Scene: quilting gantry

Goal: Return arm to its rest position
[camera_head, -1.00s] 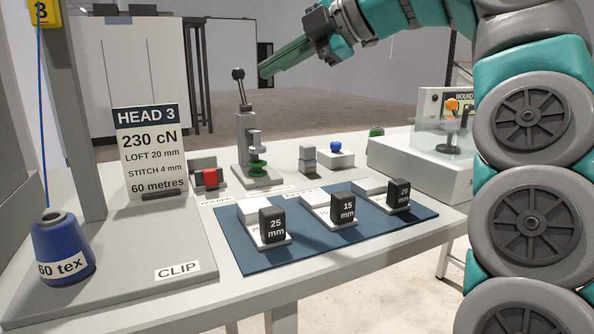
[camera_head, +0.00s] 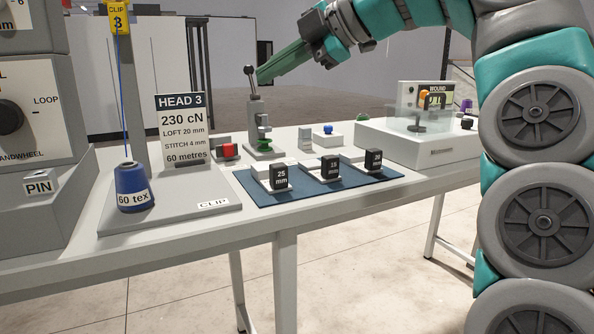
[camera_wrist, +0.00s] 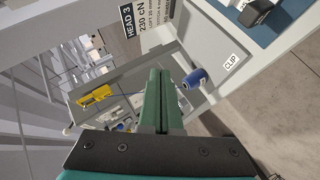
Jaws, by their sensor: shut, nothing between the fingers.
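My gripper (camera_head: 262,80) is in the upper middle of the head view. Its long green fingers lie together, with nothing between them, and point left and slightly down. The fingertips show just beside the black knob of the upright lever press (camera_head: 255,123); I cannot tell the gap in depth. In the wrist view the closed green fingers (camera_wrist: 159,75) point away from the camera over the bench area. My teal and grey arm fills the right side of the head view.
Floor in front is clear.

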